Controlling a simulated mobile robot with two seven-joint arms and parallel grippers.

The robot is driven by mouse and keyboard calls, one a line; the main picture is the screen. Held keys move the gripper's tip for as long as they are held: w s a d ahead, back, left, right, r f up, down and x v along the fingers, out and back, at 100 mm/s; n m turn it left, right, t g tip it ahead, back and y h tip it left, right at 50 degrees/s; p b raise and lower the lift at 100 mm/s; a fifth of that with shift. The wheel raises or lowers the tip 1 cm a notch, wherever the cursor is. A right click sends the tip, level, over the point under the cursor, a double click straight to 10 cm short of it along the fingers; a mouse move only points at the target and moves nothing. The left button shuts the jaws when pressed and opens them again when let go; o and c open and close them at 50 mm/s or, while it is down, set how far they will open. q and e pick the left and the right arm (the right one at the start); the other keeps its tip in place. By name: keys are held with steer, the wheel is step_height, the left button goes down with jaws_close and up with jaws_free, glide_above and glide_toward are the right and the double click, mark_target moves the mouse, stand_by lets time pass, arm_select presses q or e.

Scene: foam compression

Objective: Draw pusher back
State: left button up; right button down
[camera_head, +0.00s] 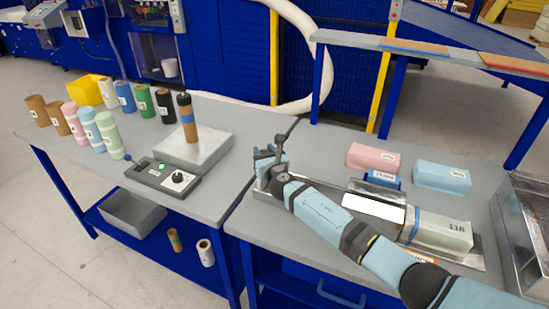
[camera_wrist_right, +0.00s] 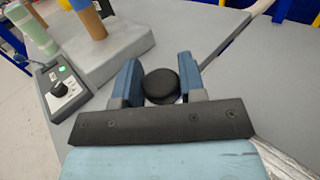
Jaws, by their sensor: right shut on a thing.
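My right gripper (camera_head: 268,160) is at the left end of a long metal trough (camera_head: 262,190) on the right-hand table. In the wrist view its two blue fingers (camera_wrist_right: 162,82) stand on either side of a round black knob (camera_wrist_right: 160,84) and are shut on it; I take this to be the pusher's handle. The rest of the pusher is hidden by my gripper and arm. A white plate (camera_head: 374,208) lies left of the block. My left gripper is not in view.
A pink block (camera_head: 373,158) and a blue block (camera_head: 442,176) lie behind the trough. A metal bin (camera_head: 525,225) stands at the right edge. The left table holds a control box (camera_head: 165,178), a metal plate (camera_head: 205,148) and several rolls.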

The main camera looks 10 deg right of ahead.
steer(key=shift+a+r, duration=0.15)
steer(key=c, duration=1.1)
jaws_free()
steer(key=o, duration=0.3)
steer(key=shift+a, duration=0.1)
steer(key=shift+o, duration=0.2)
steer(key=shift+w+a, duration=0.1)
steer(key=shift+w, duration=0.05)
steer(key=shift+s+d, duration=0.3)
steer(key=shift+s, duration=0.25)
steer(key=p+v, duration=0.1)
steer(key=v, duration=1.1)
steer(key=shift+s, duration=0.35)
